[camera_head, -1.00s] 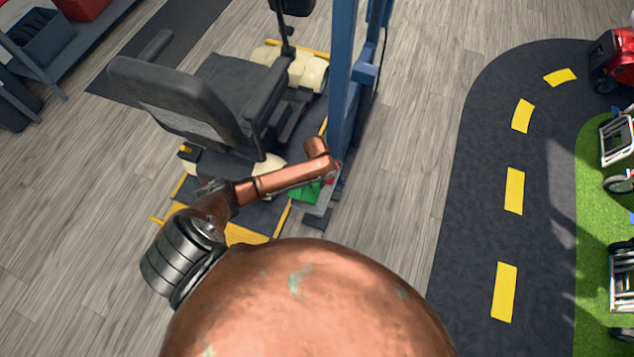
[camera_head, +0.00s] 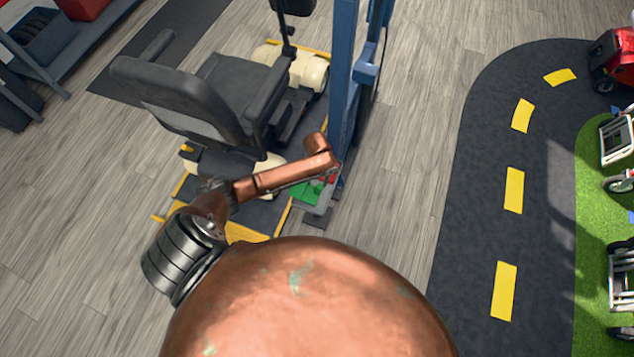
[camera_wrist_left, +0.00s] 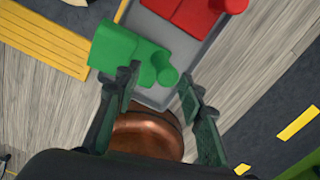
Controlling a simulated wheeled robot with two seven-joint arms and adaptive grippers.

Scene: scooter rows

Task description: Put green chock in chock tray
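The green chock (camera_wrist_left: 118,48), a block with a round knob, lies at the left edge of the grey chock tray (camera_wrist_left: 188,50) in the left wrist view, partly over it. I cannot tell whether it rests fully inside. In the head view, the green chock (camera_head: 303,193) shows below my left forearm, near the tray. A red chock (camera_wrist_left: 190,12) sits in the tray. My left gripper (camera_wrist_left: 160,76) is open, its fingers apart on either side of the green knob's near end; contact is not clear. My right gripper is not in view.
A mobility scooter with a black seat (camera_head: 185,95) stands on a yellow-edged platform beside a blue post (camera_head: 343,85). A dark track with yellow dashes (camera_head: 515,190) runs at right. Grey wood floor (camera_head: 400,180) lies clear between.

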